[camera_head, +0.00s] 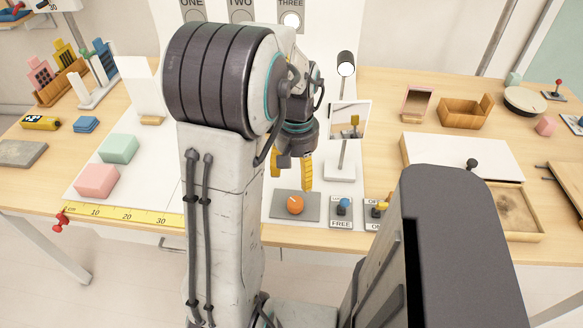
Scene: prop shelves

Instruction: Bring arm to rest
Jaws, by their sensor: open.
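My arm rises in the middle of the head view, with its big dark-banded joint high over the table. My gripper (296,170) hangs from the arm's far end, pointing down, its yellow finger parts showing. It is open, and I see nothing held in it. It is over the table, just beyond an orange knob (295,205) on a grey plate (280,212). Part of the gripper is hidden behind my arm, and its exact height above the table is hard to tell.
A lamp-like stand (345,70) and a small picture panel (349,118) rise close right of my gripper. Pink (97,180) and green (118,149) blocks lie left, behind a yellow ruler (125,216).

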